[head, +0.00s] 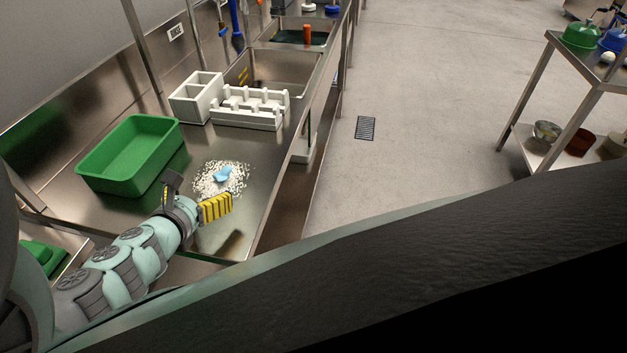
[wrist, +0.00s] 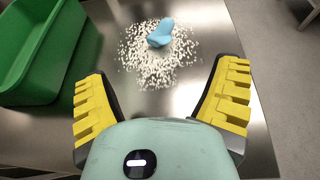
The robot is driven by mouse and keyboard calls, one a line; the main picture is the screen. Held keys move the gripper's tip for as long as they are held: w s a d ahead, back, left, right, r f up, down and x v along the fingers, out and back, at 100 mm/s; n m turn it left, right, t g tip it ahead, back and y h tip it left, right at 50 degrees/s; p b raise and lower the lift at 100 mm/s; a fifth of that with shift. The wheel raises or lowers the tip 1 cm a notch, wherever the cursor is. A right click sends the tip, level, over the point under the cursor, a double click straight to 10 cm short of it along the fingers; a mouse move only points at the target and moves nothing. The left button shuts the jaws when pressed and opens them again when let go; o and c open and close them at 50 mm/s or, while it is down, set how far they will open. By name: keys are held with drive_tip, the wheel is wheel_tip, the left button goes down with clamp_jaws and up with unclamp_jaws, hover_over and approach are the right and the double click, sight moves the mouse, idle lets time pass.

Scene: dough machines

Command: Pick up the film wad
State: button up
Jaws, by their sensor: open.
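The film wad looks like a small crumpled light-blue piece (head: 222,174) on the steel counter (head: 262,172). It lies on a patch of scattered white bits (head: 238,186). In the wrist view the film wad (wrist: 160,33) is near the top middle, ahead of my gripper, with white bits (wrist: 150,70) around it and toward me. My gripper (wrist: 164,98) is open and empty, its yellow ridged fingers spread wide to either side. In the head view my gripper (head: 194,197) is over the counter, close to the near side of the patch, apart from the wad.
A green tub (head: 113,184) stands left of the wad; its wall (wrist: 42,60) is near my left finger. White racks (head: 245,121) stand behind the wad, before the sink (head: 290,82). The counter's right edge drops to open floor.

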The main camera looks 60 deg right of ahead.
sight(218, 177)
drive_tip(key=b+x, duration=0.1)
drive_tip(key=x, duration=0.3)
drive_tip(key=shift+d, duration=0.25)
drive_tip(key=shift+w+d+f, duration=0.1)
drive_tip(key=shift+w+d, duration=0.15)
drive_tip(key=shift+d, duration=0.4)
drive_tip(key=x, duration=0.2)
drive_tip(key=shift+w+d+p, duration=0.15)
drive_tip(key=shift+d+p, duration=0.15)
drive_tip(key=shift+p, duration=0.1)
drive_tip(key=shift+w+d+f, duration=0.25)
drive_tip(key=shift+d, duration=0.35)
drive_tip(key=shift+c, duration=0.5)
drive_tip(key=shift+a, duration=0.1)
drive_tip(key=c, duration=0.8)
